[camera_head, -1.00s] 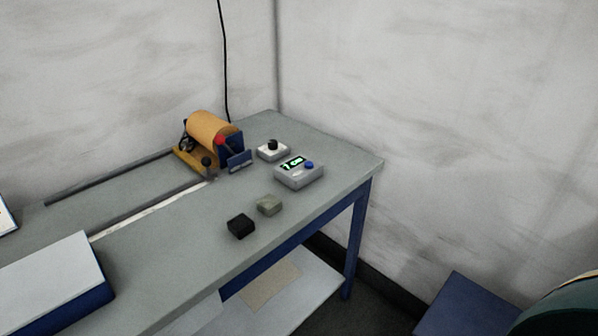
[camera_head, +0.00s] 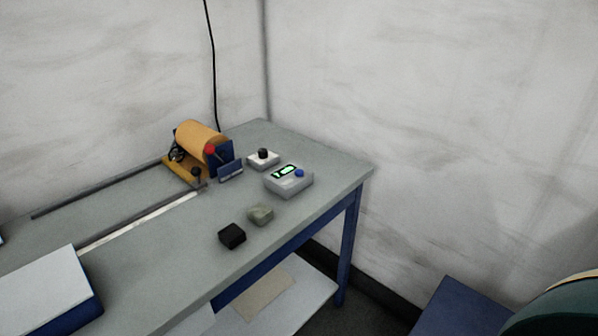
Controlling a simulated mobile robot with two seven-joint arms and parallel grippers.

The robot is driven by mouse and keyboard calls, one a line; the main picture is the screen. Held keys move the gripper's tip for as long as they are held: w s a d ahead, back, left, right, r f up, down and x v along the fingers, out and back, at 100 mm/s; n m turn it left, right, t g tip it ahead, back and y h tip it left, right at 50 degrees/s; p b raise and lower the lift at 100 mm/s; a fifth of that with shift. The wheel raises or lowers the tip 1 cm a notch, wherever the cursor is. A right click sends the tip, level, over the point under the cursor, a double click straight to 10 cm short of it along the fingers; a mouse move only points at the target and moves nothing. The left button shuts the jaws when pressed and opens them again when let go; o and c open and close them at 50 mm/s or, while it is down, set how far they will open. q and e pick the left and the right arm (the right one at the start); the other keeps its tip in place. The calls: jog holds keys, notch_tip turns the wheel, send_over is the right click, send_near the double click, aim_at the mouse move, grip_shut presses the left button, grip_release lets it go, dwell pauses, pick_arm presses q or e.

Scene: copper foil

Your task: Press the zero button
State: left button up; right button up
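A small grey box (camera_head: 290,189) with a lit green display (camera_head: 285,171) and a round blue button (camera_head: 299,173) sits on the grey-topped table, near its right end. The display's digits are too blurred to read. Just behind and left of it is a smaller white box (camera_head: 264,162) with a black knob (camera_head: 263,153). I cannot read any label that says which control is the zero button. Neither of my grippers is in view.
An orange roll on a stand (camera_head: 200,142) with a red knob stands at the table's back. A black block (camera_head: 232,236) and a grey-green block (camera_head: 260,215) lie in front. A white-topped blue box (camera_head: 45,290) is at lower left. The table top (camera_head: 170,262) is otherwise mostly bare.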

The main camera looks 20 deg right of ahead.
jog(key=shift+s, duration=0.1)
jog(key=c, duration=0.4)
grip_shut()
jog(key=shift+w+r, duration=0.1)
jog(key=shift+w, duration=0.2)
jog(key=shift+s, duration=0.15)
